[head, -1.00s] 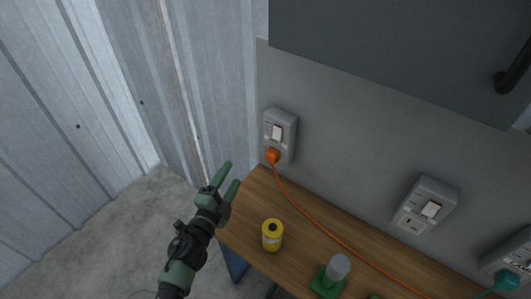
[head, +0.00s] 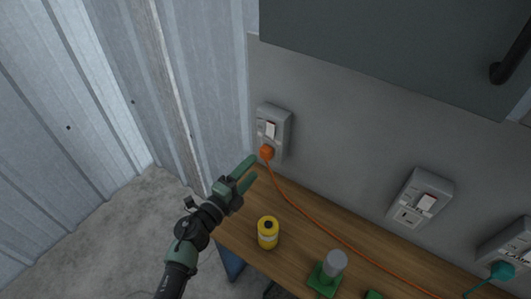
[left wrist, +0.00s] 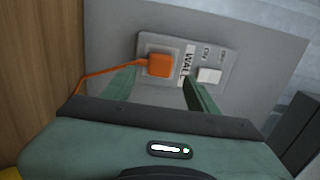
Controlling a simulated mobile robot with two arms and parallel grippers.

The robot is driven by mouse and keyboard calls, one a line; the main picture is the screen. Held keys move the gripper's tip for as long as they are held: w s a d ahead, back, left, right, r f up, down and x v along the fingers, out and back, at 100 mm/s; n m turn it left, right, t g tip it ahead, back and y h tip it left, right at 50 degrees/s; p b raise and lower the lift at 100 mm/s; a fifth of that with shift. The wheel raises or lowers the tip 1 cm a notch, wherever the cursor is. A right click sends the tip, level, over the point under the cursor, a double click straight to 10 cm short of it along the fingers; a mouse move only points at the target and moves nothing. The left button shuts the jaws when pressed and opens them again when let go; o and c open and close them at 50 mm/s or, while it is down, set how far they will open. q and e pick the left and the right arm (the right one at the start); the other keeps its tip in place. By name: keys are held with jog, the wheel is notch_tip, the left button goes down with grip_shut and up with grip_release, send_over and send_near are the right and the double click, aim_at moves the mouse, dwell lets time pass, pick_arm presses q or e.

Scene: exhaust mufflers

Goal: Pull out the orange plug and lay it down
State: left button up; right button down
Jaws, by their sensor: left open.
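The orange plug (head: 266,152) sits in the lower socket of the leftmost grey wall outlet (head: 271,125). Its orange cord (head: 318,224) runs down and right along the bench. My left gripper (head: 251,170) is open and empty, just below and left of the plug. In the left wrist view the plug (left wrist: 160,64) shows ahead, between the lines of the two open fingers (left wrist: 157,88), nearer the left one. The fingers appear short of the plug and not touching it. My right gripper is not in view.
A yellow can (head: 268,233) stands on the wooden bench (head: 300,215) near its left end. A green-based grey cylinder (head: 328,272) stands farther right. A dark cabinet (head: 390,50) hangs above. Another outlet (head: 420,200) and a teal plug (head: 502,271) are to the right.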

aim_at(263, 156)
pick_arm(q)
jog(key=shift+b+x, duration=0.65)
jog(key=shift+x, duration=2.7)
grip_shut()
jog(key=shift+s+a, duration=0.1)
jog(key=shift+p+v, duration=0.45)
jog(key=shift+v, duration=0.4)
jog(key=shift+p+v, duration=0.55)
jog(key=shift+v, duration=1.5)
